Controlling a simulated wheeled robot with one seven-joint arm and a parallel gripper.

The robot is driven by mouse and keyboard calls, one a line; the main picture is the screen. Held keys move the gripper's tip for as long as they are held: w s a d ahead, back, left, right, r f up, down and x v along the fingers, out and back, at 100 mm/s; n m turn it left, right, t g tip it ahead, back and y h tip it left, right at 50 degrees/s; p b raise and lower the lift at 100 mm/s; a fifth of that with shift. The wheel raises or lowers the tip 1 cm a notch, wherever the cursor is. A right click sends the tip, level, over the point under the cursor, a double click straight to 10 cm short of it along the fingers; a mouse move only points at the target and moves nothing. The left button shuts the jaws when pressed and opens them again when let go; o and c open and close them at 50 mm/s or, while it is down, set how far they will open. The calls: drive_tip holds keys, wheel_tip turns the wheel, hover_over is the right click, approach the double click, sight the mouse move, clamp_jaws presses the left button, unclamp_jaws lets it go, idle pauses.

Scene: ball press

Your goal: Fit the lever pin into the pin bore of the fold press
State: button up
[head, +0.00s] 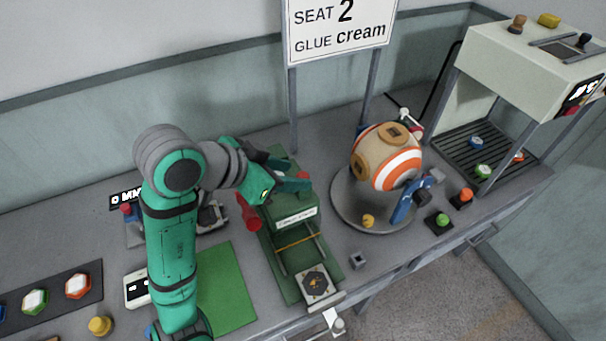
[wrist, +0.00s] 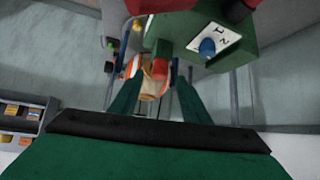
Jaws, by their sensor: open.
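The fold press (head: 296,210) is a green frame with a pale label on its front, standing on the bench at the middle of the head view. Its green body also shows in the wrist view (wrist: 177,28). My gripper (head: 303,181) is above the back of the press. Its two green fingers are apart in the wrist view (wrist: 158,84). A red cylindrical end (wrist: 160,69) shows between and beyond them; I cannot tell if it is the lever pin. A red handle-like piece (head: 249,213) lies at the press's left side. The pin bore cannot be made out.
A striped orange and white ball (head: 390,160) sits on a round grey stand (head: 346,205) to the right. A sign (head: 338,30) on two posts stands behind. A green mat (head: 226,290) and a tray of colored pieces (head: 55,288) are at left.

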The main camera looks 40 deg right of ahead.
drive_tip(key=shift+v, duration=1.35)
